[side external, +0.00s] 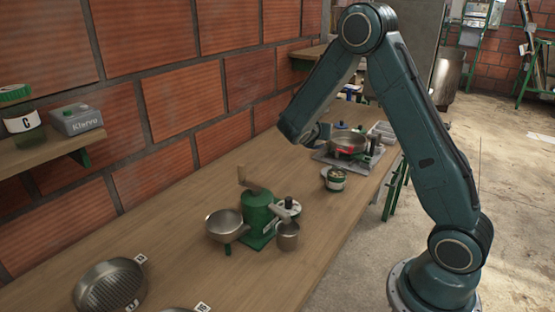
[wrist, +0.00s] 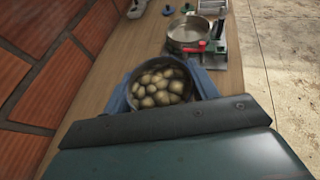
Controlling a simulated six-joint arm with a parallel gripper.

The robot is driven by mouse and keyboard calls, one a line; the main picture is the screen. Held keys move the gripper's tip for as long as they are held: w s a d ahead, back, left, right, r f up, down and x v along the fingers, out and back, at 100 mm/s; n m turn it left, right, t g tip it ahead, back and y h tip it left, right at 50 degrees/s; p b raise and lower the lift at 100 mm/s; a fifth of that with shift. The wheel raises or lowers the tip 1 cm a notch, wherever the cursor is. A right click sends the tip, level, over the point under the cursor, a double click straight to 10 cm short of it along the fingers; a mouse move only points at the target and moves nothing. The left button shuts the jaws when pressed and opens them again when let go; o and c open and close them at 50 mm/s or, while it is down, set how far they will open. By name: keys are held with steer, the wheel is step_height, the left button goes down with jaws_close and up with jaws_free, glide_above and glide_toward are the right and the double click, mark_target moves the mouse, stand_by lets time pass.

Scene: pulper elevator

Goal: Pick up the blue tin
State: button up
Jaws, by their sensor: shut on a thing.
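In the wrist view, my gripper (wrist: 163,92) has its two blue-grey fingers on opposite sides of a round, open tin (wrist: 128,80). It is shut on this tin. The tin is full of pale, rounded pieces. Its wall looks dark and is mostly hidden by the fingers and my wrist, so its blue colour cannot be made out. In the side view, my gripper (side external: 322,133) is over the bench, at the lower end of my arm. The held tin is not clearly visible there.
A steel pan (side external: 348,143) with a red part stands on a metal plate beyond my gripper. A small green-and-white tin (side external: 335,179) and a green hand mill (side external: 258,214) stand on the bench (side external: 180,245). The brick wall (side external: 160,85) runs along its left side.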

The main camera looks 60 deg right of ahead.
steer(key=shift+r, duration=0.6)
